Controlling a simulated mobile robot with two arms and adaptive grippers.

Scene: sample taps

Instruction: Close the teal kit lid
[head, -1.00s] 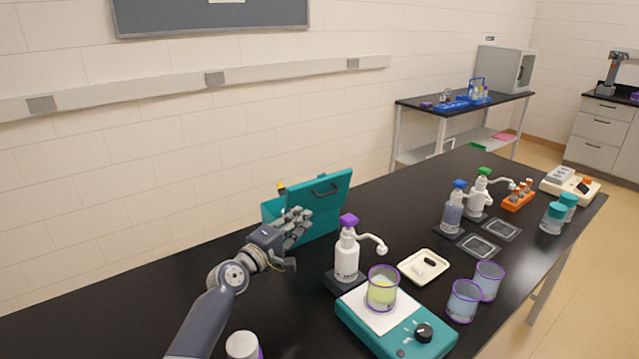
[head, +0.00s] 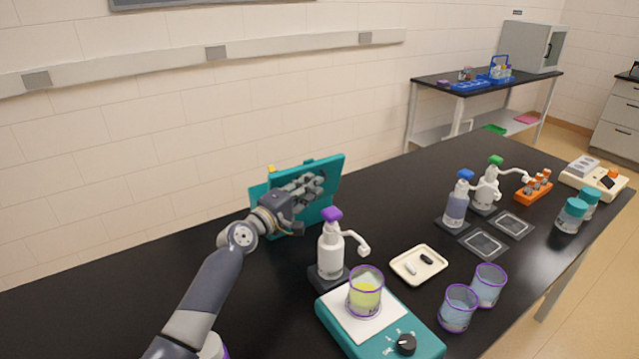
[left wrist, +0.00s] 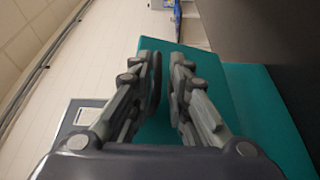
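The teal kit lid (head: 331,169) stands raised and tilted at the back of the bench, on the teal kit (head: 262,191). My left gripper (head: 314,184) is in front of the lid and covers much of its face. In the left wrist view, the two fingers (left wrist: 165,75) stand a narrow gap apart, with teal lid showing between them. A dark curved bar, perhaps the lid's handle, shows beside the left finger; I cannot tell whether they touch. Another teal panel (left wrist: 268,115) lies to the right. My right gripper is out of view.
A purple-topped pump bottle (head: 331,250) stands right of my left forearm. Nearby are a teal scale (head: 375,340) with a beaker (head: 365,291) and a cream tray (head: 419,264). The black bench (head: 110,270) is clear to the left.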

